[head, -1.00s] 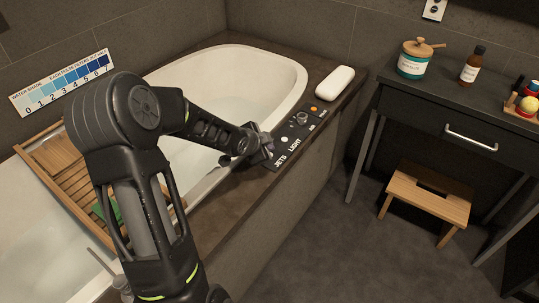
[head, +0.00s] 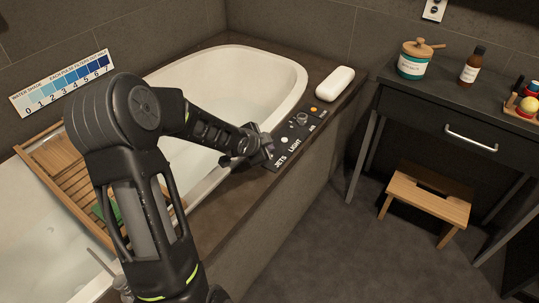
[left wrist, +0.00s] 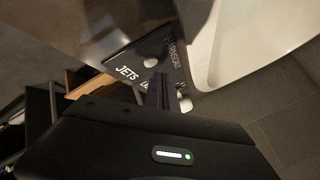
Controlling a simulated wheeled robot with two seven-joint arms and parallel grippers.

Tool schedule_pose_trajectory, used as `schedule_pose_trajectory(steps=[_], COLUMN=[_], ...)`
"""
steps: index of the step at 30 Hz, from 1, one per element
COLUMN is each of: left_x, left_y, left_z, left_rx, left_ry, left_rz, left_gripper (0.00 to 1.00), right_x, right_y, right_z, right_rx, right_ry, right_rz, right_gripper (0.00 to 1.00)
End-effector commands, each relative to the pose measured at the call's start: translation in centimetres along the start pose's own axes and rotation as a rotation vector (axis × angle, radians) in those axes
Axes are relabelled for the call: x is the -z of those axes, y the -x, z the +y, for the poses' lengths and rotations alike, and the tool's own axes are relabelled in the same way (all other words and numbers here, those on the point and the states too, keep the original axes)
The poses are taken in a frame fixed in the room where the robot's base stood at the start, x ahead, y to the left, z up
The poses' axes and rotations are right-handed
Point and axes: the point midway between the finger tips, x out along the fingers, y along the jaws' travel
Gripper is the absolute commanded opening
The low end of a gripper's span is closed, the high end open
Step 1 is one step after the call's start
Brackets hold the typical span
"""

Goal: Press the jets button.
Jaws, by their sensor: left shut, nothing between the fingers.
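The dark control panel (head: 274,164) lies on the tub's rim with white labels. The JETS label (head: 280,160) is at its near end. My left gripper (head: 268,151) is shut and empty, over the panel beside that label. It hides the jets button in the head view. In the left wrist view a pale round button (left wrist: 152,63) shows beside the JETS label (left wrist: 127,74). My shut fingers (left wrist: 164,92) are just beside it there, over the LIGHT label. I cannot tell whether the fingertips touch the panel. My right gripper is out of view.
A white light button (head: 284,139), a dark knob (head: 302,118) and an orange button (head: 314,110) sit farther along the panel. A white pillow (head: 335,84) lies beyond it. A wooden tray (head: 62,168) spans the bathtub (head: 290,65). A vanity (head: 425,110) stands right.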

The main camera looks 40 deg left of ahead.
Motion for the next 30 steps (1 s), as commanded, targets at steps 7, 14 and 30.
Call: schedule_pose_trajectory(steps=[7,14,30], left_x=[0.00,0.00,-0.41], left_y=[0.00,0.00,-0.58], left_z=[0.00,0.00,0.45], left_rx=[0.000,0.000,0.000], left_ry=[0.000,0.000,0.000], left_rz=[0.000,0.000,0.000], left_gripper=[0.00,0.00,0.00], right_x=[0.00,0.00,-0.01], right_y=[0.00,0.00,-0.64], right_z=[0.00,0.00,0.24], right_rx=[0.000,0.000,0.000], right_ry=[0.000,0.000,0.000], right_rz=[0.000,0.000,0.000], right_gripper=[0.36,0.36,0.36])
